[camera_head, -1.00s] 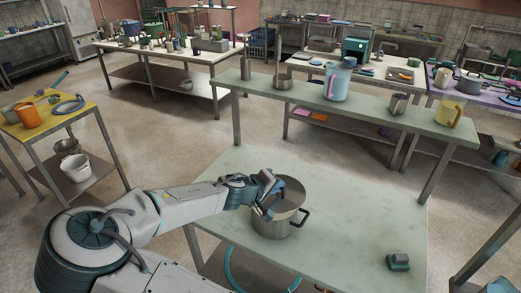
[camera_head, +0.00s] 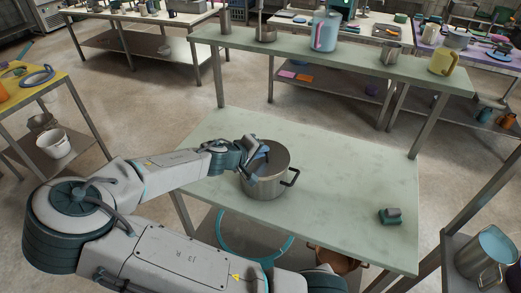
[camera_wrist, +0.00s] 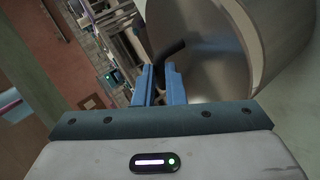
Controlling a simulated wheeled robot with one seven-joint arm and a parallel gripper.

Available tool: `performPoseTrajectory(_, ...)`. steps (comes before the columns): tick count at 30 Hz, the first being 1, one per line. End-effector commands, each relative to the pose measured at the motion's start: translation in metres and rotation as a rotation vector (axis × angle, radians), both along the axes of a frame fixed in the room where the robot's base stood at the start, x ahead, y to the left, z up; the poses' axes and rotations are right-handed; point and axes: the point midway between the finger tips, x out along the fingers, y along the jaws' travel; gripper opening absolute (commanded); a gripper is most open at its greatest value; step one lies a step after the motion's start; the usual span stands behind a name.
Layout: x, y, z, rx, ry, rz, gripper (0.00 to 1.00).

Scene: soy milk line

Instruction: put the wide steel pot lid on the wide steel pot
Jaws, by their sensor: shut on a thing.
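The wide steel pot (camera_head: 264,187) stands upright on the pale green table, with a black side handle on its right. My gripper (camera_head: 259,153) is over the left part of the pot's top. In the wrist view my gripper (camera_wrist: 163,84) is shut on the black handle of the wide steel pot lid (camera_wrist: 213,58). The lid is a broad grey disc at the pot's mouth. The pot's wall (camera_wrist: 272,38) shows beyond its edge. My gripper hides part of the lid, and I cannot tell whether it sits flush on the rim.
The pale green table (camera_head: 330,200) is mostly clear around the pot. A small dark green object (camera_head: 390,217) lies at its right. A raised shelf (camera_head: 350,62) with a blue pitcher (camera_head: 325,32) and a yellow jug (camera_head: 446,62) runs along the back.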

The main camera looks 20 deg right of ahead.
Motion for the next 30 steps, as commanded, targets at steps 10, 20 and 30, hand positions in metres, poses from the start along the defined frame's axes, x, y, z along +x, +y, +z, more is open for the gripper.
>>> performPoseTrajectory(10,0.000,0.000,-0.014,-0.001,0.000,0.000,0.00)
performPoseTrajectory(20,0.000,0.000,-0.014,0.000,0.000,0.000,0.00)
performPoseTrajectory(30,0.000,0.000,-0.019,0.000,0.000,0.000,0.00)
